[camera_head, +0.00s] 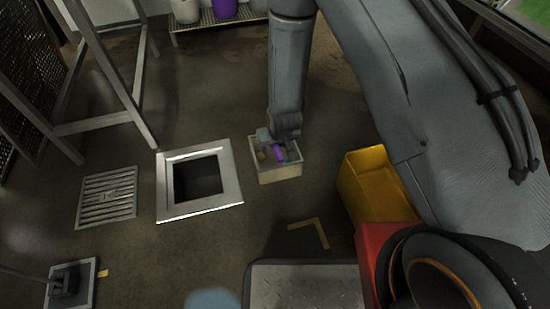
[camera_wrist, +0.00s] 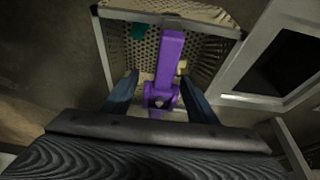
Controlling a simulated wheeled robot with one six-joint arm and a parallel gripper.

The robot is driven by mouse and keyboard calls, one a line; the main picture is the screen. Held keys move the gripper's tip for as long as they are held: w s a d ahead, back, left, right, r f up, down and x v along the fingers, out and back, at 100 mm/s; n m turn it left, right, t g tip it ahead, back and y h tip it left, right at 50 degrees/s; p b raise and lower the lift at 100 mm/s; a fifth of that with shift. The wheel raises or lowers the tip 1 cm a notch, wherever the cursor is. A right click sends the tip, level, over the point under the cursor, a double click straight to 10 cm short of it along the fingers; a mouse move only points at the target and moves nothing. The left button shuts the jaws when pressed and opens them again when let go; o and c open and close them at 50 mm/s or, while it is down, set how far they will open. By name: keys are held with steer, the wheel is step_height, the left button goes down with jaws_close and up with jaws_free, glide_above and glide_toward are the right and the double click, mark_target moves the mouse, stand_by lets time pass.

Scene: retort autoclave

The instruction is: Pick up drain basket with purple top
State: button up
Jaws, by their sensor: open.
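The drain basket (camera_head: 281,172) is a small pale box with a perforated inside and a purple top piece (camera_head: 279,152). It stands on the floor just right of the square drain opening. In the wrist view the basket's wall (camera_wrist: 112,50) and its purple bar (camera_wrist: 170,60) show close up. My gripper (camera_head: 279,142) is over the basket, pointing down. In the wrist view my gripper's two fingers (camera_wrist: 158,88) are apart, one on each side of the purple piece's near end. Whether they touch it cannot be told.
The square metal drain frame (camera_head: 230,181) surrounds a dark open hole. A slotted grate (camera_head: 106,196) lies to its left. A yellow bin (camera_head: 350,186) stands right of the basket. A metal frame stand (camera_head: 93,123) is at upper left. Floor below the basket is clear.

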steer(key=shift+b+x, duration=0.4)
steer(key=shift+x, duration=0.75)
steer(key=shift+r, duration=0.1)
jaws_close()
steer(key=shift+r, duration=0.15)
